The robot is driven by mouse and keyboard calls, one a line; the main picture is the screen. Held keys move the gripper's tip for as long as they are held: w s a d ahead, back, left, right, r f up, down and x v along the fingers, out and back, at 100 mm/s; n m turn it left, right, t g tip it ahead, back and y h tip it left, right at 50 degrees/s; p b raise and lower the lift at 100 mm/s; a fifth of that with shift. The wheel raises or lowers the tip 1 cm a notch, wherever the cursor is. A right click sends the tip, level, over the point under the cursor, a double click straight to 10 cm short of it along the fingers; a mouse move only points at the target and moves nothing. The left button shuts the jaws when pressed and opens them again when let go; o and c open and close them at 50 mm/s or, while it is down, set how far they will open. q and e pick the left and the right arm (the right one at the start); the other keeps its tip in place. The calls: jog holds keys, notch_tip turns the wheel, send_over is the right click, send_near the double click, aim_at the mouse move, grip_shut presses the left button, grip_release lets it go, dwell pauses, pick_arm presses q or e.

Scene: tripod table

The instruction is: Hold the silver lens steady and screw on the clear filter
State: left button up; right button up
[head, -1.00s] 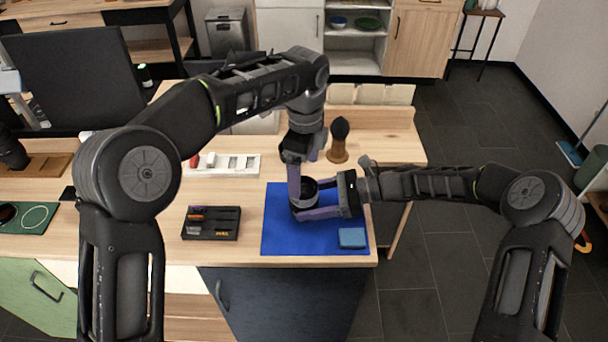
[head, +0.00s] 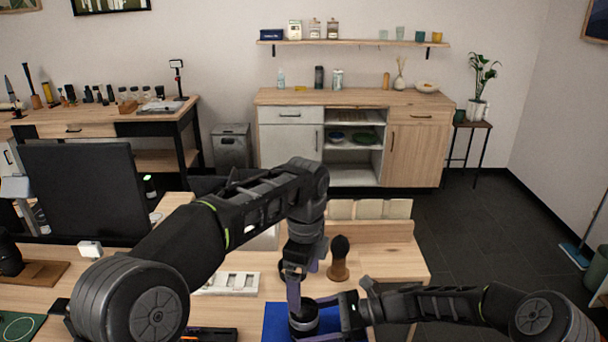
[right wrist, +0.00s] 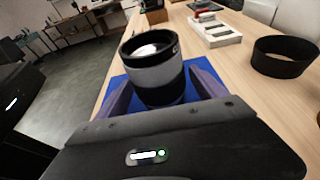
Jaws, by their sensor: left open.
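The silver lens (right wrist: 158,79), with a grey barrel and black rim, stands upright over the blue mat. It also shows in the head view (head: 304,317). My right gripper (right wrist: 160,88) has a purple finger against each side of the lens. My left gripper (head: 306,288) points down at the lens from above, open, one finger at its left side. The left gripper is not seen in the right wrist view. A bright reflection shows inside the lens's top rim. I cannot make out the clear filter, on the lens or elsewhere.
A black hollow ring (right wrist: 285,58) stands on the table beyond the lens. A brown-handled brush (head: 338,262) stands behind the mat (head: 275,320). A white slotted tray (head: 233,284) lies to the left, and a dark monitor (head: 85,193) stands farther left.

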jog(key=shift+o, duration=0.8)
jog(key=shift+r, duration=0.1)
jog(key=v, duration=1.2)
